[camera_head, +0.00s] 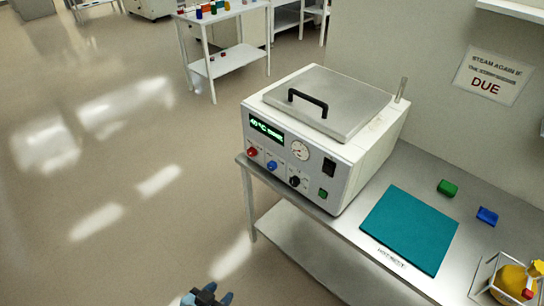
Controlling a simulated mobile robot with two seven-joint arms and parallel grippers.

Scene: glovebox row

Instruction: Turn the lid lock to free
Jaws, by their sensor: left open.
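A white box-shaped machine (353,155) stands on a metal bench. Its grey lid (325,103) is down, with a black handle (308,102) on top. The front panel has a red knob (252,152), a blue knob (272,165) and a black knob (294,181). Their labels are too small to read, so I cannot tell which is the lid lock or how it is set. My left gripper (206,297) is open at the bottom edge, partly cut off, well below and apart from the panel. My right gripper is not in view.
The panel also has a lit display (266,130), a gauge (300,150) and a green button (323,193). The floor at left is clear.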

